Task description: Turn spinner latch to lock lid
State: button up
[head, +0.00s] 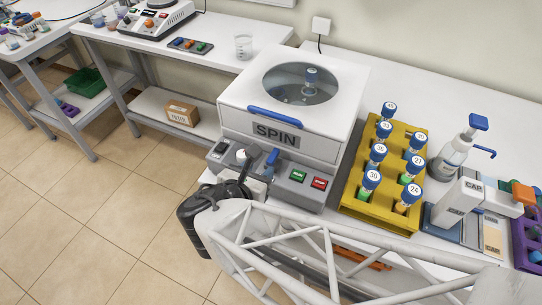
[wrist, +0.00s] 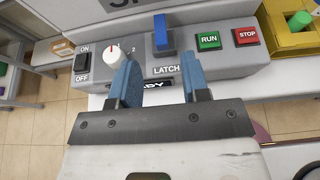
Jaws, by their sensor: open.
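The white spinner (head: 255,105) stands on the bench with its lid (head: 330,75) down. A blue handle (head: 275,117) runs along the lid's front edge. The blue latch (head: 272,157) sticks up from the grey front panel. In the wrist view the latch (wrist: 160,32) is upright, above the LATCH label. My gripper (wrist: 160,62) is open and empty, with its blue fingers in front of the panel. The latch appears between the fingertips but farther off, apart from them. In the head view my gripper is at the spinner's front left, its fingertips hard to make out.
A white dial (wrist: 115,53) sits close to the left finger. Green RUN (wrist: 208,40) and red STOP (wrist: 246,36) buttons are right of the latch. A yellow rack (head: 350,200) of capped tubes stands right of the spinner. A capped tube (head: 311,76) shows through the lid window.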

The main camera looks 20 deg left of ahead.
aim_at(273, 156)
jog(key=shift+w, duration=0.1)
jog(key=shift+x, duration=3.8)
jog(key=shift+f, duration=0.1)
grip_shut()
